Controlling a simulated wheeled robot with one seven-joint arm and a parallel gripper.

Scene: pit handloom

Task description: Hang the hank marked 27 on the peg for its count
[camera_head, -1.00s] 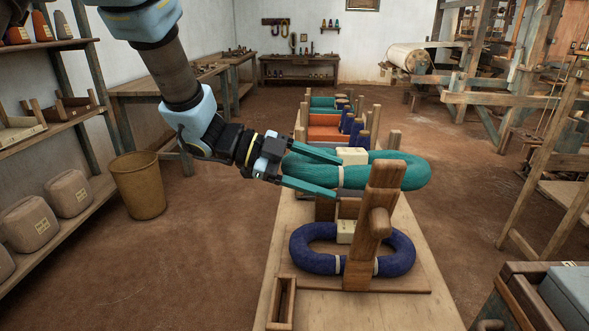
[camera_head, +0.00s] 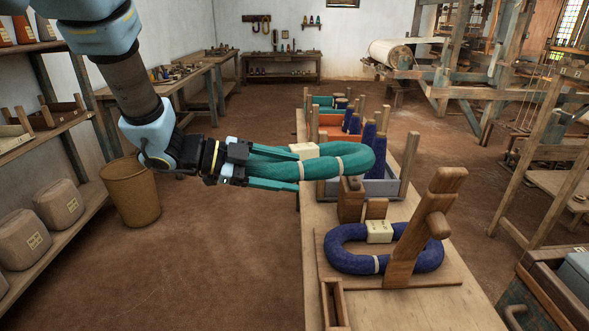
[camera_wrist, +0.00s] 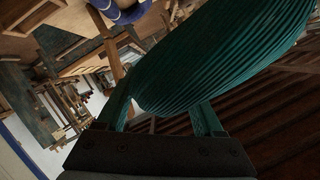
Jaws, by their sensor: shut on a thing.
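My gripper (camera_head: 297,171) is shut on a teal hank (camera_head: 352,161) and holds it raised at the bench's left side. Its pale tag (camera_head: 303,150) is too small to read. The hank's ribbed side also fills much of the wrist view (camera_wrist: 220,55), between the fingers. A tilted wooden post (camera_head: 408,245) with a round peg (camera_head: 438,225) stands on a board at the near part of the bench, right of and apart from the held hank.
The wooden bench (camera_head: 440,312) runs away from me. Behind the post are a short wooden block (camera_head: 350,200), a grey tray (camera_head: 375,188) and blue cones (camera_head: 368,140). A bin (camera_head: 130,192) and shelves stand left. The floor (camera_head: 230,260) left of the bench is clear.

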